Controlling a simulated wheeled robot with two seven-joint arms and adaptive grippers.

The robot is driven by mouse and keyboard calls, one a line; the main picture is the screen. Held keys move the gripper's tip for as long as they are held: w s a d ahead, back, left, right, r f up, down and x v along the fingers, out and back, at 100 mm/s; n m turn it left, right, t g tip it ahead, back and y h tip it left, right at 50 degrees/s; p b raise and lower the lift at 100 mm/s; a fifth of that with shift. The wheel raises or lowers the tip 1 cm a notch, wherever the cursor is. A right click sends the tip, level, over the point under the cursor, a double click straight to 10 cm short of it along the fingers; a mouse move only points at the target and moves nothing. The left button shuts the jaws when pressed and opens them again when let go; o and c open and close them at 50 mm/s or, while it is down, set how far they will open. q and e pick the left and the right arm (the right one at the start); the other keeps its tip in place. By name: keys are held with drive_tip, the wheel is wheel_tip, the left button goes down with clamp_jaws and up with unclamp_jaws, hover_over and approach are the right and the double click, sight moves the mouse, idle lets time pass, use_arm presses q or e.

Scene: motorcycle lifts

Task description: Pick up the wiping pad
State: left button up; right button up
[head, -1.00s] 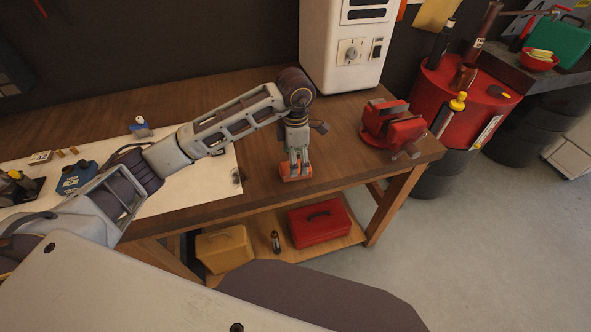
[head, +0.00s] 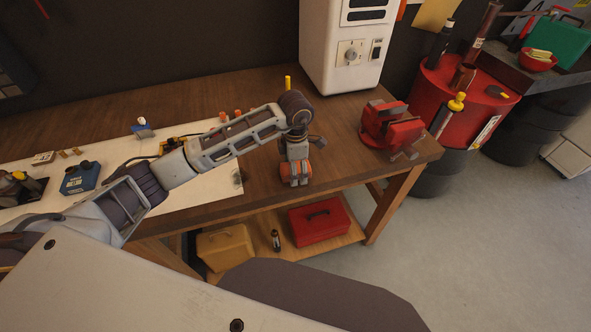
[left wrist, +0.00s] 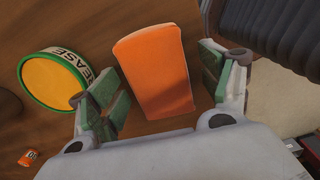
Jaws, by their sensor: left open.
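The wiping pad (left wrist: 153,72) is an orange block on the brown wooden bench, seen in the left wrist view between my two fingers. In the head view the wiping pad (head: 284,170) shows near the bench's front edge, partly covered by the fingers. My left gripper (head: 296,180) points down at it; in the left wrist view the gripper (left wrist: 160,100) is open, with green-padded fingers on either side of the pad. A gap shows on each side of the pad. My right gripper is not in view.
A grease tin (left wrist: 54,82) stands close to the left finger in the wrist view. A red vise (head: 390,125) is at the bench's right corner. A white machine (head: 345,45) stands behind. A red toolbox (head: 319,222) is on the lower shelf.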

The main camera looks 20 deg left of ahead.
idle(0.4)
use_arm(q)
drive_tip(key=c, duration=1.1)
drive_tip(key=shift+r, duration=0.15)
drive_tip(key=shift+r+b, duration=0.9)
drive_tip(key=shift+r, duration=3.95)
